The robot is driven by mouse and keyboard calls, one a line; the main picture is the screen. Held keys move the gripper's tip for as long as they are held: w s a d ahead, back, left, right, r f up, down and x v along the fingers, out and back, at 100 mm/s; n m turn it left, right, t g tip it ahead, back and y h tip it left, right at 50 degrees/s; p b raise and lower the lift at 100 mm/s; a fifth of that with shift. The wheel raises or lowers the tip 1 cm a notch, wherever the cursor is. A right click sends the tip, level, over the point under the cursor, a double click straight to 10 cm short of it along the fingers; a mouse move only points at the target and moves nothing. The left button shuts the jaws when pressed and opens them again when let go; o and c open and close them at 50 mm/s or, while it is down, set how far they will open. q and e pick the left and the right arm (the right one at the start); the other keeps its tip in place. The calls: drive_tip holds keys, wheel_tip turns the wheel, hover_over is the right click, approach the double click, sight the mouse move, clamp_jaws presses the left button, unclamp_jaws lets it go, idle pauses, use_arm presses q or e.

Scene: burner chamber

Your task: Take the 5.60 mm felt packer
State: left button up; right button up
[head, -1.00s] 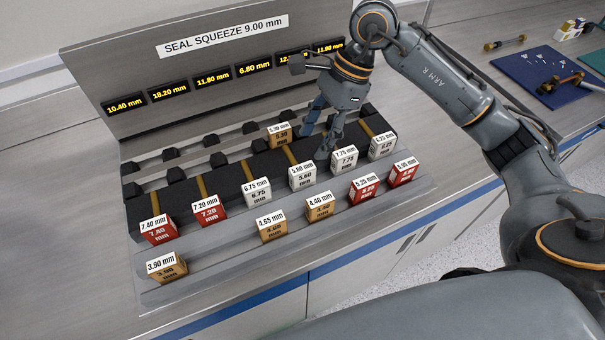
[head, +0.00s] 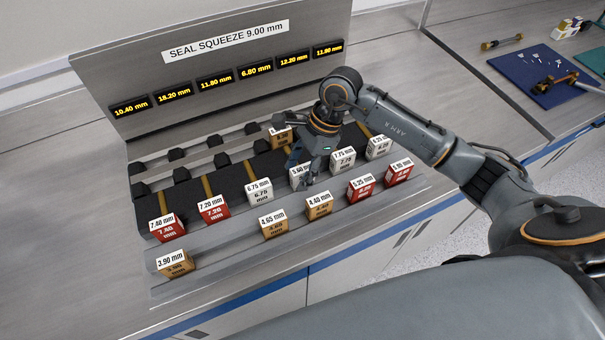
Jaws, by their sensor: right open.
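The 5.60 mm felt packer (head: 297,182) is a white block in the middle row of the stepped rack, between the 6.75 mm and 7.75 mm blocks. Its top label is partly covered by my right gripper. My right gripper (head: 303,169) is open and points down at this block, with one finger behind its top and the other in front of its right side. I cannot tell whether the fingers touch it. My left gripper is not in view.
White blocks marked 6.75 mm (head: 259,193) and 7.75 mm (head: 343,162) stand on either side. A tan 4.40 mm block (head: 318,208) is in front and a tan 5.30 mm block (head: 281,137) behind. A display panel (head: 230,55) rises at the back.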

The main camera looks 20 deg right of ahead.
clamp_jaws()
